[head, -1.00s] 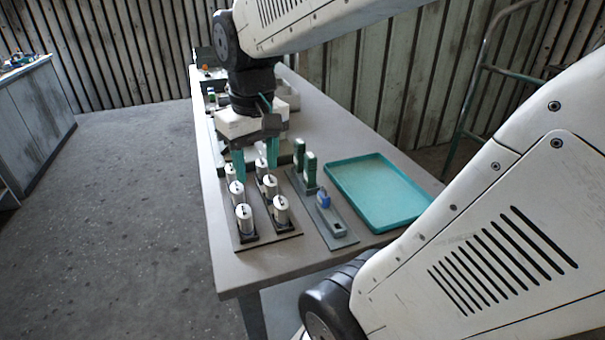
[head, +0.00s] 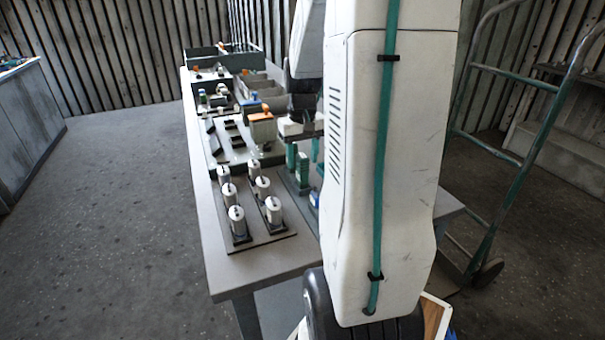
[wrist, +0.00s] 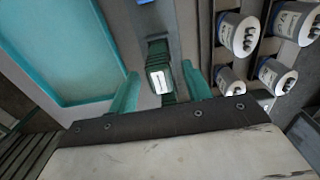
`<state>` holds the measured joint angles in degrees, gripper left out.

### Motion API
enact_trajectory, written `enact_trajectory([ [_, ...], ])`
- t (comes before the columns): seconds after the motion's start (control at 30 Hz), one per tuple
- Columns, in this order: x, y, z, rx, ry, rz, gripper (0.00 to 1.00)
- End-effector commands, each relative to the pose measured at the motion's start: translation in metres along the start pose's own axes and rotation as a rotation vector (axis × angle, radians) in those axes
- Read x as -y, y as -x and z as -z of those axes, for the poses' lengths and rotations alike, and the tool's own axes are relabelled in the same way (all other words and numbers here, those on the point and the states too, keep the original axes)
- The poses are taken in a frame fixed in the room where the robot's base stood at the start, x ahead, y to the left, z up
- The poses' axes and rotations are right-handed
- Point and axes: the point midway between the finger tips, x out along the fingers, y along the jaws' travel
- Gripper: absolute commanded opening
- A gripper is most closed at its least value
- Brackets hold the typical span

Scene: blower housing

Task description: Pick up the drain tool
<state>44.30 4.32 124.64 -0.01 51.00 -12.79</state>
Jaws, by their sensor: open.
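The tool rack (wrist: 160,20) is a narrow grey plate holding two upright green tools and a blue-topped item. In the wrist view a green tool with a white label (wrist: 160,80) stands between the teal fingers of my gripper (wrist: 160,72), which is open with gaps on both sides. A second green tool (wrist: 157,47) shows just past it. I cannot tell which one is the drain tool. In the head view the green tools (head: 302,169) stand just left of my arm, which hides part of the rack and gripper.
A teal tray (wrist: 65,50) lies to the left in the wrist view. Several white cylinders (head: 237,220) stand on a dark plate beside the rack. An orange-topped block (head: 262,128) and grey bins (head: 240,60) are farther along the table. A hand truck (head: 500,150) stands at right.

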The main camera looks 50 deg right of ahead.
Motion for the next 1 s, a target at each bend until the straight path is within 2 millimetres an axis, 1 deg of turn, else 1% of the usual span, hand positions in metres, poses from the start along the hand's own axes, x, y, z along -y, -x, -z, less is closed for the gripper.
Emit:
enact_trajectory([
  [0.03, 0.0, -0.009, -0.002, 0.004, 0.0, 0.001, 0.49],
  [0.1, 0.0, -0.019, -0.002, 0.004, 0.0, 0.001, 0.49],
  [0.2, 0.0, -0.028, -0.002, 0.002, 0.0, 0.001, 0.49],
  [0.3, 0.0, -0.032, -0.002, 0.001, 0.0, 0.0, 0.49],
  [0.47, 0.0, -0.032, -0.002, 0.0, 0.0, 0.0, 0.49],
  [0.5, 0.0, -0.032, -0.002, 0.0, 0.0, 0.0, 0.44],
  [0.57, 0.0, -0.032, -0.002, 0.0, 0.0, 0.0, 0.27],
  [0.6, 0.0, -0.032, -0.002, 0.0, 0.0, 0.0, 0.16],
  [0.63, 0.0, -0.031, -0.002, 0.0, 0.0, 0.0, 0.08],
  [0.9, 0.0, -0.031, -0.002, 0.0, 0.0, 0.0, 0.08],
  [1.0, 0.0, -0.026, -0.001, -0.001, 0.0, 0.0, 0.08],
])
